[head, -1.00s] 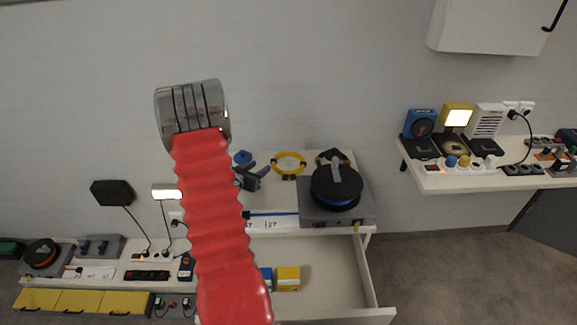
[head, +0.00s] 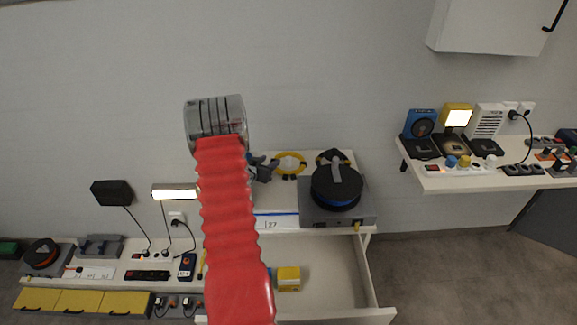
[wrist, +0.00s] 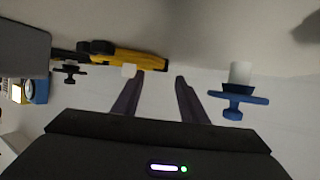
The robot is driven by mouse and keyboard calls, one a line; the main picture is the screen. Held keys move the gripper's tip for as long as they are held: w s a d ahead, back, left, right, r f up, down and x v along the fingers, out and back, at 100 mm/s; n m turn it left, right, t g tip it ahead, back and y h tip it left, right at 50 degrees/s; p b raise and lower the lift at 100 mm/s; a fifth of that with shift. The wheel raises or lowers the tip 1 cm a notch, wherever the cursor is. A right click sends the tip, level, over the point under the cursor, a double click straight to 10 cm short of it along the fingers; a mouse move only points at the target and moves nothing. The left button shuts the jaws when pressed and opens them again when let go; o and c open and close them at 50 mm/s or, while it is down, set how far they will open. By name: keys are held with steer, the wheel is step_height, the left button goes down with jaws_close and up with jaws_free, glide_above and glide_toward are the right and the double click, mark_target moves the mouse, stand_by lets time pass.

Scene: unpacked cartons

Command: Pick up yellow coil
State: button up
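The yellow coil (head: 290,163) is a ring lying on the white top of the drawer unit in the head view. In the wrist view a yellow shape, likely the coil seen nearly edge-on (wrist: 128,59), sits ahead and mostly left of the fingertips. My gripper (wrist: 159,79) is open, with nothing between its two dark fingers. The coil appears apart from the fingers. In the head view my red-sleeved arm hides most of the gripper; a dark part just left of the coil seems to belong to it.
A black reel on a grey box (head: 337,190) stands right of the coil. A blue knob-like item (wrist: 238,98) is right of my fingers. Below, an open drawer (head: 335,285) holds a yellow box (head: 288,279). A wall shelf (head: 490,176) is at the right.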

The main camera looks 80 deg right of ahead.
mark_target(275, 157)
steer(key=shift+x, duration=2.6)
steer(key=shift+c, duration=0.4)
jaws_close()
